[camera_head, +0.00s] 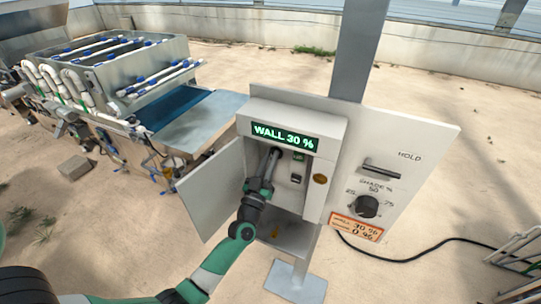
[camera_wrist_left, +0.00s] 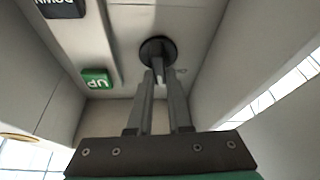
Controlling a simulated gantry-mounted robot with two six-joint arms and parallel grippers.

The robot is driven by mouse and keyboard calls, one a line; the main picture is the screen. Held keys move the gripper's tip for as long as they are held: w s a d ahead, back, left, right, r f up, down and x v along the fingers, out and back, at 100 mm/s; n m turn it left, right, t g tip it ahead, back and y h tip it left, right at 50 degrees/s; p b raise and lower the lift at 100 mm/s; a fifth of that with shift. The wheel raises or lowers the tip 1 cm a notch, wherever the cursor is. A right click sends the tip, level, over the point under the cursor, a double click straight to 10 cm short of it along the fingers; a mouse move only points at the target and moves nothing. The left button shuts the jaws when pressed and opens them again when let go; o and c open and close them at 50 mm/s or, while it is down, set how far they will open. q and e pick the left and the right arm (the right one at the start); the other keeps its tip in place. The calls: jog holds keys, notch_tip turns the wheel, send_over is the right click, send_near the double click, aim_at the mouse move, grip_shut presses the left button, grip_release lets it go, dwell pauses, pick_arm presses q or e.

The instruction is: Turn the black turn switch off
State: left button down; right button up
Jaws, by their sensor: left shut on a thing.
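The black turn switch (camera_wrist_left: 157,48) is a round black base with a small lever on the inner back wall of the open grey control box (camera_head: 330,132). In the left wrist view my left gripper (camera_wrist_left: 160,80) has its two fingers closed on the lever. In the head view the left gripper (camera_head: 274,155) reaches into the box from below left and hides most of the switch. The box display (camera_head: 284,136) reads "WALL 30 %". My right gripper is not in view.
The box door (camera_head: 215,192) hangs open at left. A side panel at right carries a black shade knob (camera_head: 366,206) and a hold handle (camera_head: 382,171). A tray seeder (camera_head: 130,75) stands at back left.

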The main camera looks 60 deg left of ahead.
pick_arm(q)
jog(key=shift+s+a+f+n+g+y+p, duration=0.1)
jog(key=shift+n+g+y+p, duration=0.25)
jog(key=shift+n+g+p, duration=1.4)
jog(key=shift+s+a+n+g+y+p, duration=0.1)
jog(key=shift+n+g+y+p, duration=0.5)
jog(key=shift+n, duration=2.25)
jog(key=shift+a+f+n+g+y+p, duration=0.15)
jog(key=shift+n+g+p, duration=0.6)
jog(key=shift+n+p, duration=1.15)
jog(key=shift+d+n+b, duration=0.1)
jog(key=shift+n+b, duration=0.25)
jog(key=shift+n, duration=0.25)
jog(key=c, duration=0.8)
grip_release()
jog(key=shift+c, duration=0.2)
